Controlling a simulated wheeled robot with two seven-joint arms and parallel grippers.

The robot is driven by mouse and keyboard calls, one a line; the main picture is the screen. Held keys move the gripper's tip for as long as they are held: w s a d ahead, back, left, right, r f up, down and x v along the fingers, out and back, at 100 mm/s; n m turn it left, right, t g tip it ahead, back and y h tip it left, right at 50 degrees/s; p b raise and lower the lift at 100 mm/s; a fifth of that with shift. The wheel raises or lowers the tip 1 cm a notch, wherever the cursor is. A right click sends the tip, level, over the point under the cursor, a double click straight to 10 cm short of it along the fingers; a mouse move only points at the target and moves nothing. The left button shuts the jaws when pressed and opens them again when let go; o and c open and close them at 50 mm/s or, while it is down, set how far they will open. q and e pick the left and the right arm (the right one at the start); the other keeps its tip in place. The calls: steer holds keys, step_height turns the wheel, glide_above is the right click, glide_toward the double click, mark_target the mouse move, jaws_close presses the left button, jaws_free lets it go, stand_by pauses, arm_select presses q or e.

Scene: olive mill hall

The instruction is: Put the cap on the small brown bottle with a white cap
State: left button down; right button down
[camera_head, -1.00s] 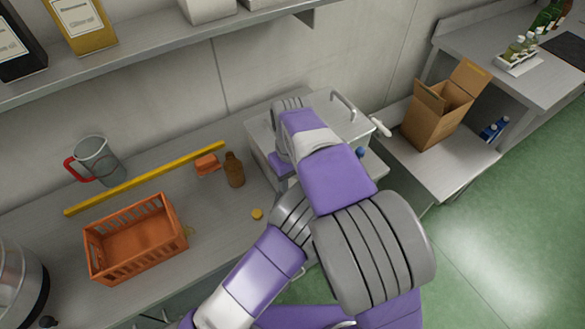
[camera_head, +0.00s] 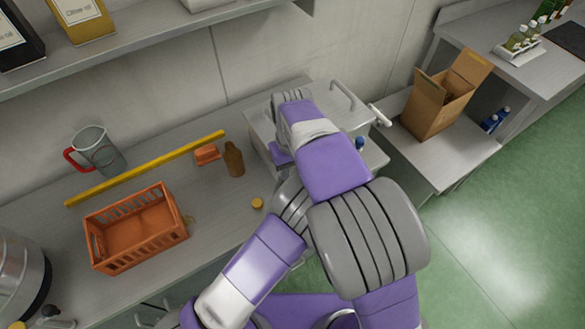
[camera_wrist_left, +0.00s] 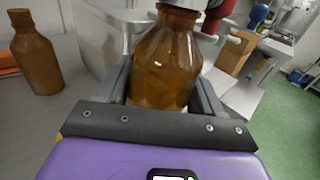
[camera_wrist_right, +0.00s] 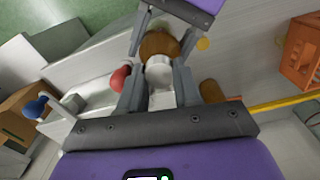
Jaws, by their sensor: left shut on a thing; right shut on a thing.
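My left gripper (camera_wrist_left: 163,85) is shut on the small brown bottle (camera_wrist_left: 165,65), which looks upright in the left wrist view. The bottle also shows in the right wrist view (camera_wrist_right: 158,44). My right gripper (camera_wrist_right: 160,88) is shut on the white cap (camera_wrist_right: 160,72), which is in line with the bottle's mouth. The left wrist view shows the white cap (camera_wrist_left: 187,4) at the bottle's top, cut off by the picture edge. I cannot tell whether it is seated. In the head view my arms hide both grippers, the bottle and the cap.
A second brown bottle (camera_head: 234,160) stands uncapped on the counter, near a yellow cap (camera_head: 257,202) and an orange block (camera_head: 207,154). An orange basket (camera_head: 180,235), a yellow strip (camera_head: 150,168) and a jug (camera_head: 98,150) are left. A metal box with a lever (camera_head: 345,97) stands behind my arms.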

steer(key=c, duration=0.7)
jaws_free()
steer(key=shift+r, duration=0.15)
steer(key=shift+w+r, duration=0.1)
steer(key=shift+r, duration=0.2)
step_height(320, 180, up, 11)
steer(key=shift+a+r, duration=0.1)
